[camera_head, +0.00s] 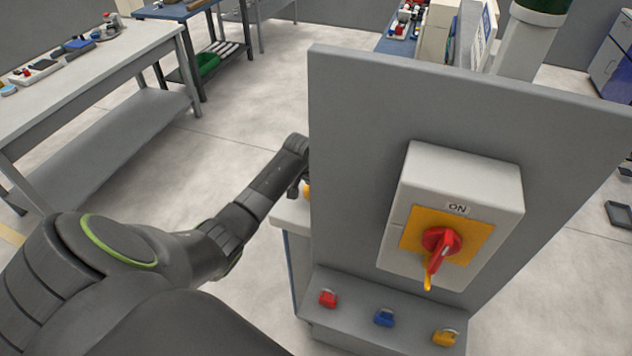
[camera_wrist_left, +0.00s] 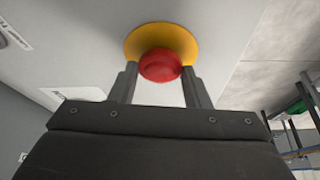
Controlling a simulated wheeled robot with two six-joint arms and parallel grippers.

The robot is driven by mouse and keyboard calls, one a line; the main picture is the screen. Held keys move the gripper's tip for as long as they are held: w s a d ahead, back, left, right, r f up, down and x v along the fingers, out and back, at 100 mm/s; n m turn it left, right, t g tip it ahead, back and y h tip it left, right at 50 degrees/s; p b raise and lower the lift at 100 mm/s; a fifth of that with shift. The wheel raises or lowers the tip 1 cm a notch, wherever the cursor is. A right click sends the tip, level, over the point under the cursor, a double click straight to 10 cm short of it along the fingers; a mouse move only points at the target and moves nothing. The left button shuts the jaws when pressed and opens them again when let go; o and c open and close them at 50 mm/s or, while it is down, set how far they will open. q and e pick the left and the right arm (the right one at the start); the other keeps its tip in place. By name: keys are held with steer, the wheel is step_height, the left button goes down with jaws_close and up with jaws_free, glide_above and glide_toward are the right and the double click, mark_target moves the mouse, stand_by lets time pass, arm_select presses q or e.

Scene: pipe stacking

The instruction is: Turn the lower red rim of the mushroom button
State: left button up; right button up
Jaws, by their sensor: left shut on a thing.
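The red mushroom button (camera_wrist_left: 160,65) sits on a round yellow base (camera_wrist_left: 160,35) on a pale housing in the left wrist view. My left gripper (camera_wrist_left: 159,72) has one finger on each side of the red button and is shut on it. The lower rim does not stand out from the rest of the red cap. In the head view my left arm reaches to the left edge of the grey panel (camera_head: 345,140), and my left gripper is mostly hidden there. A small bit of yellow shows beside it. My right gripper is in neither view.
On the panel's front is a grey switch box (camera_head: 480,185) marked ON, with a red rotary handle (camera_head: 439,243). Red (camera_head: 328,298), blue (camera_head: 384,317) and yellow (camera_head: 444,338) padlocks lie on the ledge below. A workbench (camera_head: 120,45) stands at left; the floor between is clear.

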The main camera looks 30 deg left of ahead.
arm_select(q)
steer(key=shift+a+m+h+p, duration=0.1)
steer(key=shift+m+h+p, duration=0.25)
steer(key=shift+m, duration=0.95)
steer(key=shift+a+m+h, duration=0.1)
steer(key=shift+m+h, duration=0.45)
steer(key=shift+m, duration=0.45)
steer(key=shift+m+g+h+b, duration=0.3)
steer(key=shift+m+h, duration=0.1)
steer(key=shift+m, duration=0.6)
steer(key=o, duration=1)
steer(key=shift+w, duration=0.1)
